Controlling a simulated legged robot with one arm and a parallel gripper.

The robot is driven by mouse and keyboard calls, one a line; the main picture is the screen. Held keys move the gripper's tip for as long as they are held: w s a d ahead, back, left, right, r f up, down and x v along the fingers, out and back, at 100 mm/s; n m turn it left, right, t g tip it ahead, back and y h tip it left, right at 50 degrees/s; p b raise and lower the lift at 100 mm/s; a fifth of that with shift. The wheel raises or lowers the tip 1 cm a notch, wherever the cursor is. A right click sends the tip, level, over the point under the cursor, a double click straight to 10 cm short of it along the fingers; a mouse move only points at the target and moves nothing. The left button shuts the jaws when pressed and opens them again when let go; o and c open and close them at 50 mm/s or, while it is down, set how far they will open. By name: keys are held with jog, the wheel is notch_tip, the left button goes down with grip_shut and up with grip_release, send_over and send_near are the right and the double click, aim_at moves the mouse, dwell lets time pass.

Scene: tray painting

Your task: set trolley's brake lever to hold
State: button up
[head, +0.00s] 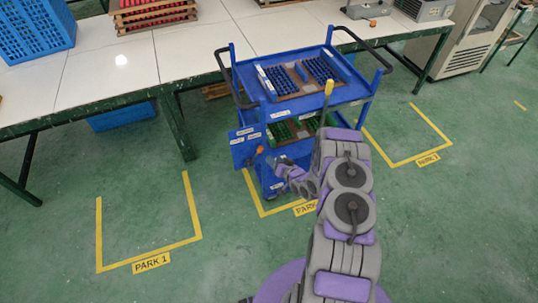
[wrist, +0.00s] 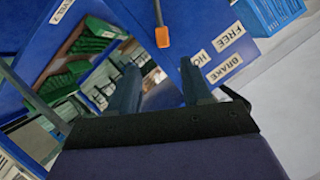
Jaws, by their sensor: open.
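The blue trolley (head: 305,103) stands in the middle parking bay. A blue sign panel (head: 244,158) with white labels is at its left end. In the wrist view the labels FREE (wrist: 228,38), BRAKE (wrist: 222,69) and HOLD (wrist: 201,58) show, with HOLD partly hidden by a finger. The brake lever's orange tip (wrist: 162,37) shows beyond my fingertips, left of the labels; it also shows in the head view (head: 259,150). Which label the lever is set to, I cannot tell. My gripper (wrist: 160,72) is open, with its fingers apart and nothing between them.
The trolley carries racks of blue parts (head: 303,72) on top and green parts below. White-topped benches (head: 120,68) run behind. Yellow-marked bays, PARK 1 (head: 151,262) and one at right, are empty.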

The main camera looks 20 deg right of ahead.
jog(key=v, duration=0.6)
jog(key=shift+s+p, duration=0.3)
jog(key=shift+p, duration=0.05)
jog(key=shift+d+r, duration=0.1)
